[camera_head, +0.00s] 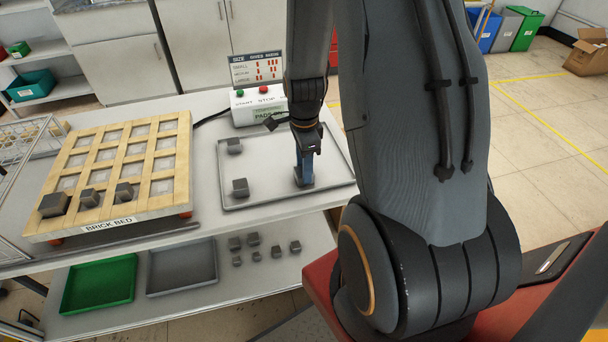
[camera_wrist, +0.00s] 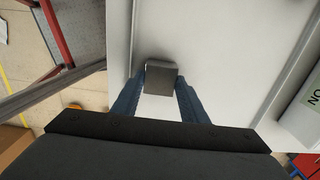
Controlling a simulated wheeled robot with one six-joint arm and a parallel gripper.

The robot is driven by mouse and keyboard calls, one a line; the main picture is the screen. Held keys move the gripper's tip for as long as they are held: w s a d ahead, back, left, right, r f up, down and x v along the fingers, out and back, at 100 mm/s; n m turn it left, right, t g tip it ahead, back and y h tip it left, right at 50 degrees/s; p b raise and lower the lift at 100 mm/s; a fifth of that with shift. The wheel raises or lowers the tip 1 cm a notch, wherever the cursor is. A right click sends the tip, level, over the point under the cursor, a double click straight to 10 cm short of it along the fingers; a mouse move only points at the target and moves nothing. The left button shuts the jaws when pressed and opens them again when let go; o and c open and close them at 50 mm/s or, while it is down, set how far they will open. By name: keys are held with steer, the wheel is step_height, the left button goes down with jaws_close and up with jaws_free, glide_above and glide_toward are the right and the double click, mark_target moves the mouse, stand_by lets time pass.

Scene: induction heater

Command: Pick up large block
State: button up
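My gripper (camera_head: 305,178) points straight down at the right part of the grey tray (camera_head: 262,199) on the table. In the wrist view, a dark grey block (camera_wrist: 162,80) lies between the tips of my blue fingers (camera_wrist: 161,85). The fingers stand one on each side, very close to it; I cannot tell whether they touch it. In the head view my fingers largely hide this block. Two other dark grey blocks stand on the tray's left side, one at the back (camera_head: 234,146) and one nearer the front (camera_head: 240,188).
Left of the tray is the brick bed (camera_head: 163,142) with three dark blocks in its front row. A start/stop control box (camera_head: 259,104) and a sign stand behind the tray. Several loose blocks, a green tray (camera_head: 99,284) and a grey tray (camera_head: 182,267) lie on the lower shelf.

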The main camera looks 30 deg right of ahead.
jaws_close()
steer(key=shift+r, duration=0.1)
